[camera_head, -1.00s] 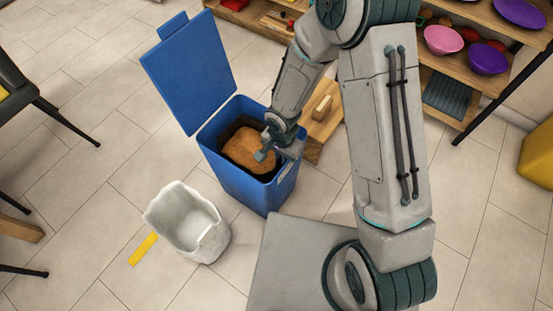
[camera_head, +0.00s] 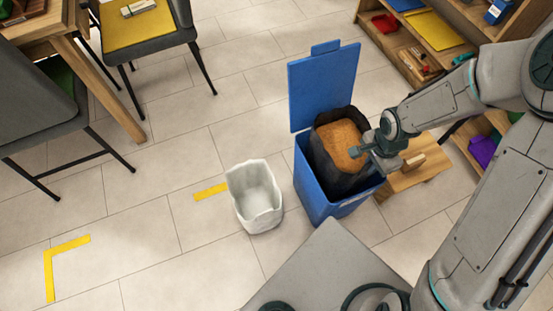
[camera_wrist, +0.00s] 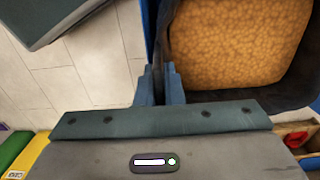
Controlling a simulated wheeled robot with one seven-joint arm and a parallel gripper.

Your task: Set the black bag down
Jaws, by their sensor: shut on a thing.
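The black bag (camera_head: 337,180) is open at the top, with orange-brown grainy contents (camera_head: 341,139). It stands partly out of the blue bin (camera_head: 325,201), its rim above the bin's front edge. My gripper (camera_head: 362,151) is shut on the bag's rim at its right side. In the wrist view the bag (camera_wrist: 290,92) fills the upper right, and my gripper's fingertips (camera_wrist: 160,82) pinch its dark edge. The bag's lower part is hidden inside the bin.
The bin's blue lid (camera_head: 324,88) stands open behind the bag. A white basket (camera_head: 254,200) is left of the bin, beside a yellow strip (camera_head: 210,191). A yellow corner mark (camera_head: 62,255) lies on clear floor at lower left. A wooden stool (camera_head: 412,175) is at right; chairs (camera_head: 150,30) are upper left.

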